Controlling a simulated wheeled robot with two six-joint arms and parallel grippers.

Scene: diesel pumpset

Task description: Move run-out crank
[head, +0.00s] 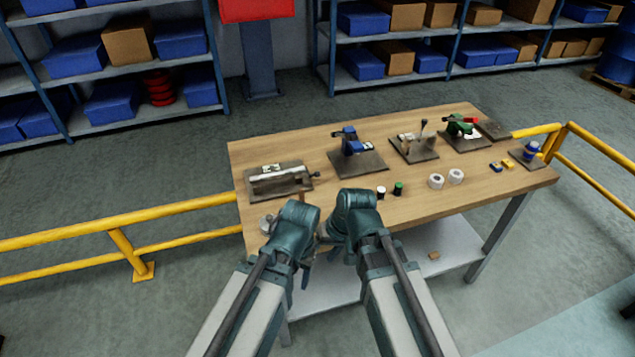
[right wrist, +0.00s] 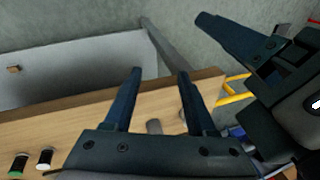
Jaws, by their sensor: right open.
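A run-out fixture with a pale bar (head: 277,174) sits on a dark plate at the left of the table. A small dark crank-like knob (head: 316,174) shows at its right end; I cannot be sure that it is the crank. My right gripper (head: 328,238) is near the front table edge, nearer to me than the fixture. In the right wrist view its fingers (right wrist: 158,72) are spread and empty.
The wooden table (head: 400,218) also holds a blue vise-like fixture (head: 350,142), other plated fixtures, white rolls (head: 437,181) and small black and green cylinders (head: 398,188). Yellow rails (head: 130,218) flank the table. A lower shelf (head: 455,248) lies beneath.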

